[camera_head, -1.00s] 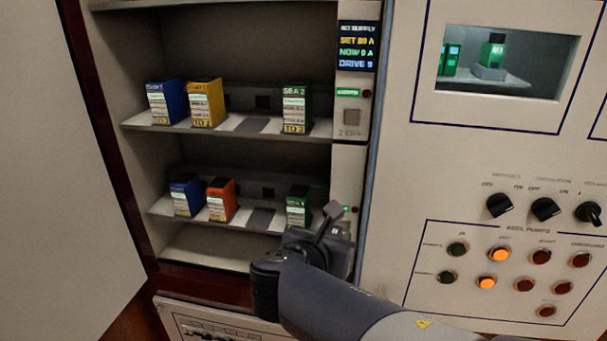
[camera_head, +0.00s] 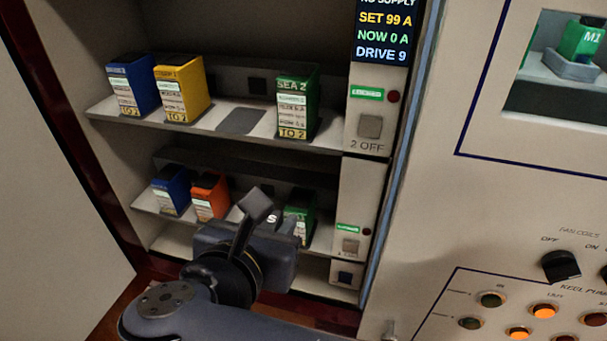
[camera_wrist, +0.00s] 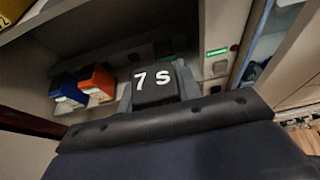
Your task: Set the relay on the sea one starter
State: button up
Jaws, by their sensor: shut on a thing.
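My gripper (camera_head: 268,222) is in front of the lower shelf. In the wrist view my gripper (camera_wrist: 157,92) is shut on a black block (camera_wrist: 154,83) marked "7 S", with a finger on each side. In the head view only a bit of its white marking shows. A green block (camera_head: 297,82) labelled "SEA 2" and "TO 2" stands on the upper shelf (camera_head: 318,144). Another green block (camera_head: 301,203) stands on the lower shelf, partly hidden by my gripper; its name cannot be read. Which starter is sea one cannot be told from the labels.
Blue (camera_head: 132,86) and yellow (camera_head: 181,88) blocks stand on the upper shelf, with a bare dark patch (camera_head: 241,121) beside them. Blue (camera_head: 171,190) and orange (camera_head: 209,196) blocks stand below. A display (camera_head: 382,30) reads "SET 99 A", "NOW 0 A", "DRIVE 9". A panel with knobs (camera_head: 561,267) is at right.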

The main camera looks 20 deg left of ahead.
jog(key=p, duration=0.3)
send_over(302, 193)
jog(key=shift+s+r, duration=0.1)
jog(key=shift+s, duration=0.15)
jog(key=shift+w, duration=0.35)
notch_tip(302, 193, down, 4)
jog(key=shift+s+r+p, duration=0.1)
jog(key=shift+r+p, duration=0.1)
jog(key=shift+p, duration=0.2)
jog(key=shift+f+b, duration=0.55)
jog(key=shift+f, duration=0.15)
jog(key=o, duration=1)
jog(key=shift+r, duration=0.2)
